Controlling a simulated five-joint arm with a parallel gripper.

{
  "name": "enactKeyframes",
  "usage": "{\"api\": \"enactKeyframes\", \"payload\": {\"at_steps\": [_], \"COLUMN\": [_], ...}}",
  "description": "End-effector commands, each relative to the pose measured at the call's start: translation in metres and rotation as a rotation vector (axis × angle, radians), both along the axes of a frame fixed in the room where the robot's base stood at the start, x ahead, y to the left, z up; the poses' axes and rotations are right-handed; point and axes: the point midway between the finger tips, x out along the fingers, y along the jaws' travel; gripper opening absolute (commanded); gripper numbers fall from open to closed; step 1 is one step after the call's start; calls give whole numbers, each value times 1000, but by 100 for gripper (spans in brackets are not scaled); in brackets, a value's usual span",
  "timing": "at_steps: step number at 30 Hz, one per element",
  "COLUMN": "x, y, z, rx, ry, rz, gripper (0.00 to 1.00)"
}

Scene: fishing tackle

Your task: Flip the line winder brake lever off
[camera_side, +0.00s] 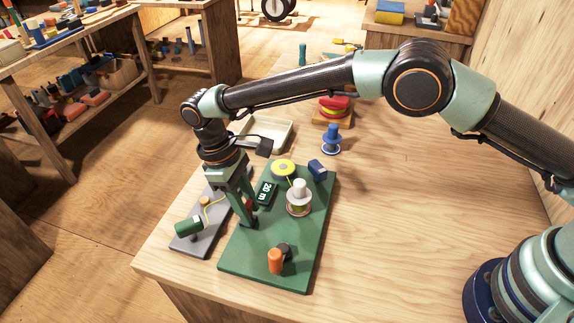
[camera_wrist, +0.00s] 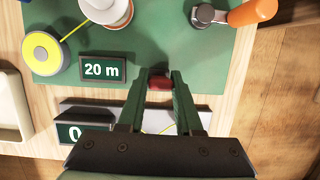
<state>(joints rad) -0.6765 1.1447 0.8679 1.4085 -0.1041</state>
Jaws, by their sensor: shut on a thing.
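The line winder is a green board (camera_side: 245,262) with a white spool (camera_side: 299,192), a yellow wheel (camera_side: 284,167), a "20 m" sign (camera_side: 265,194) and an orange-handled crank (camera_side: 275,262). My gripper (camera_side: 248,214) reaches down at the board's left edge. It is shut on a small red piece, apparently the brake lever (camera_side: 250,207). The wrist view shows this red lever (camera_wrist: 160,83) between the two green fingertips. The fingers hide most of it, so I cannot tell which way it is set.
A white tray (camera_side: 284,145), a blue spool (camera_side: 331,142) and a red item on a wooden block (camera_side: 334,107) stand behind. The table (camera_side: 400,220) is clear to the right.

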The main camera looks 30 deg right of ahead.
Motion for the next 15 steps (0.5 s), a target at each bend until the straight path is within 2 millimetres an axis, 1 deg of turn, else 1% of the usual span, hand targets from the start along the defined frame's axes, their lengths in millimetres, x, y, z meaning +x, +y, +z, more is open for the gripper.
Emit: {"api": "enactKeyframes", "payload": {"at_steps": [1, 3, 15], "x": [3, 4, 5], "y": [3, 4, 5], "z": [-1, -1, 0], "rx": [2, -8, -57], "ry": [-2, 9, 70], "rz": [2, 1, -1], "gripper": [0, 0, 0]}}
